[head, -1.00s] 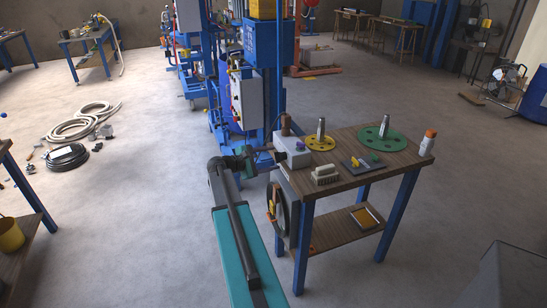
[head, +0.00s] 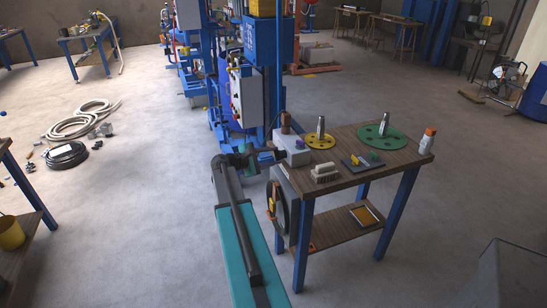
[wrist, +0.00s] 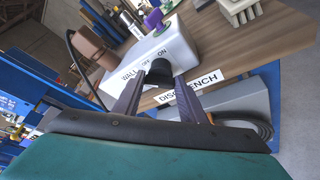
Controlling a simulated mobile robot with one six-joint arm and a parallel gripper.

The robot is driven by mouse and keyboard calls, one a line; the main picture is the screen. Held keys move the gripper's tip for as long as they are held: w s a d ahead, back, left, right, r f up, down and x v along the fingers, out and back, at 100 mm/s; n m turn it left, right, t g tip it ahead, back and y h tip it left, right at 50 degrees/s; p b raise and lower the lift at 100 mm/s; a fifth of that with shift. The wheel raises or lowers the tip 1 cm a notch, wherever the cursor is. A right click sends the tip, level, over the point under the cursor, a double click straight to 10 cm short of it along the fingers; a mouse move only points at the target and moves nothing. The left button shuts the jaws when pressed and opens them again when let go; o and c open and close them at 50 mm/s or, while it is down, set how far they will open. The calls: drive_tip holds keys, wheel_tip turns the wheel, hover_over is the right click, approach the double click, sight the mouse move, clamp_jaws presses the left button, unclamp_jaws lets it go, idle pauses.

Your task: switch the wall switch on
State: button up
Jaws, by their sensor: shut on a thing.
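The wall switch is a pale grey box (wrist: 150,52) marked WALL, OFF and ON, with a black knob (wrist: 159,72) on its front face. It also shows in the head view (head: 293,151), at the left edge of the wooden bench. My gripper (wrist: 160,84) has one finger on each side of the knob and is shut on it. The knob's exact angle between OFF and ON is hard to tell, as the fingers partly cover it. In the head view, my gripper (head: 268,156) reaches the box from the left.
A purple piece (wrist: 153,19) is at the box's top. A brush (head: 325,173), a yellow disc (head: 313,143) and a green disc (head: 370,140) are on the bench (head: 345,178). The blue mixer (head: 263,90) stands close behind.

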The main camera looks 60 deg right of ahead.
drive_tip(key=shift+s+a+f+m+b, duration=0.15)
drive_tip(key=shift+f+m+b, duration=0.25)
drive_tip(key=shift+b, duration=0.8)
drive_tip(key=m+h+b, duration=0.2)
drive_tip(key=m+b, duration=0.3)
drive_tip(key=b, duration=0.7)
drive_tip(key=f+m+g+h+b, duration=0.1)
drive_tip(key=m+b, duration=0.4)
drive_tip(key=b, duration=0.8)
drive_tip(key=m+h+b, duration=0.2)
drive_tip(key=m+b, duration=0.3)
drive_tip(key=b, duration=0.7)
drive_tip(key=shift+f+g+h, duration=0.25)
drive_tip(key=shift+g+h, duration=0.05)
drive_tip(key=shift+g, duration=0.1)
drive_tip(key=shift+m+b, duration=0.6)
drive_tip(key=shift+r, duration=0.25)
drive_tip(key=o, duration=1.1)
drive_tip(key=shift+c, duration=0.2)
